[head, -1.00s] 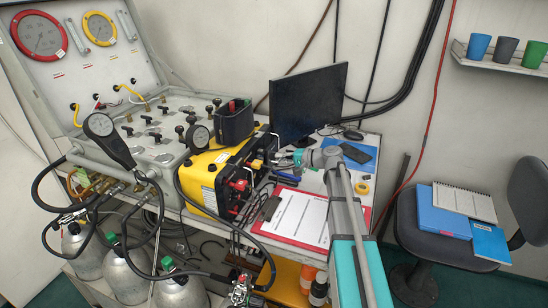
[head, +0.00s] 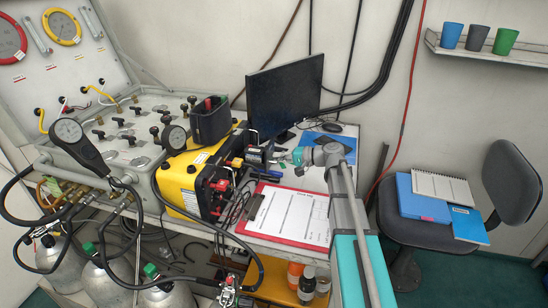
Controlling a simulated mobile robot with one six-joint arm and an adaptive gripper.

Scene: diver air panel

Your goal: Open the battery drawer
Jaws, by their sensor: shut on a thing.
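The yellow and black powered unit (head: 187,178) stands on the bench beside the valve panel. A dark block, the battery drawer (head: 258,154), projects to the right from the upper part of its black front. My gripper (head: 284,155) is at the outer end of this drawer and is shut on its handle. The handle itself is mostly hidden by the fingers and too small to make out. Red and black connectors (head: 217,187) sit on the lower front of the unit.
A clipboard (head: 290,214) lies below my arm, with cables between it and the unit. A monitor (head: 285,95) stands behind, with a blue sheet (head: 330,142) to its right. A black bin (head: 210,120) stands behind the unit. A chair (head: 440,218) is at right.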

